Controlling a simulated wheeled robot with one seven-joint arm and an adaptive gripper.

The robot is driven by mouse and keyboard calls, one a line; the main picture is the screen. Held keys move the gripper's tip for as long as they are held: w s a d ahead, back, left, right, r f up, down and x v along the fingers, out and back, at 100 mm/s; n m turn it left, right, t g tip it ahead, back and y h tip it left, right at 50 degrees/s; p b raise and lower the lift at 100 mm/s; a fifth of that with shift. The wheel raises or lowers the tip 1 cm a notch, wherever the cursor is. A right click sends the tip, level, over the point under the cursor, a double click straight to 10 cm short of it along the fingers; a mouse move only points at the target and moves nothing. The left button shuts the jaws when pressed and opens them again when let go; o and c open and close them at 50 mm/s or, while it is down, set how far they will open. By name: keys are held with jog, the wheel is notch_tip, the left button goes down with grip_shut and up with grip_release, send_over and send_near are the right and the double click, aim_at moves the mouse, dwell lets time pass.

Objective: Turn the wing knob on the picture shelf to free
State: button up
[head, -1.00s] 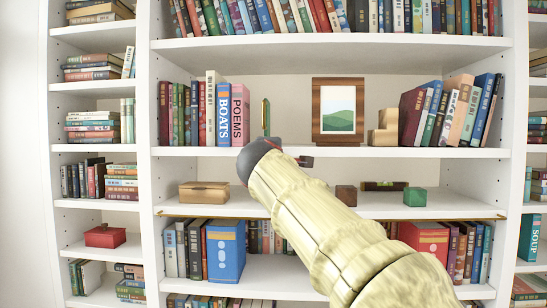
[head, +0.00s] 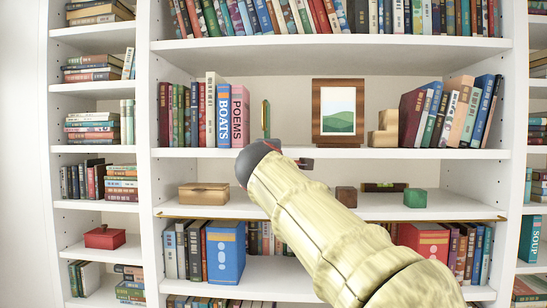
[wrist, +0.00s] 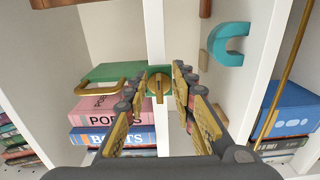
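The picture shelf (head: 400,153) is the white board that carries a framed picture (head: 338,110). In the wrist view, a brass wing knob (wrist: 158,88) sits on a small green plate at the shelf's front edge, its wing running upright in that picture. My gripper (wrist: 160,76) is open, with one finger to each side of the knob and a visible gap around it. I cannot tell how close the tips are in depth. In the head view, my arm covers the knob, and my fingers are mostly hidden behind it.
A green block with a brass handle (wrist: 100,78) and the POEMS book (wrist: 95,104) are near my left finger in the wrist view. A turquoise arch (wrist: 230,45) and a blue box (wrist: 288,112) are on the right. A brass rail (head: 180,216) runs along the lower shelf.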

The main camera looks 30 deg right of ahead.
jog(key=v, duration=1.1)
jog(key=s+a+f+m+g+y, duration=0.2)
jog(key=f+m, duration=0.1)
jog(key=f, duration=0.8)
jog(key=s+a+f+m+g+y, duration=0.1)
jog(key=f+m+g+y, duration=0.15)
jog(key=f, duration=0.95)
jog(key=s+a+f+m+g+y, duration=0.1)
jog(key=s+a+f, duration=0.2)
jog(key=s+f, duration=0.4)
jog(key=s+a+f+m+g+y, duration=0.2)
jog(key=s+a+f, duration=0.1)
jog(key=s+f, duration=0.5)
jog(key=s+a+f+m+g+y, duration=0.2)
jog(key=s+a+f, duration=0.2)
jog(key=s+f, duration=0.3)
notch_tip(320, 180, down, 5)
jog(key=shift+s+f+b, duration=0.2)
jog(key=shift+s+b, duration=0.05)
jog(key=shift+b, duration=0.2)
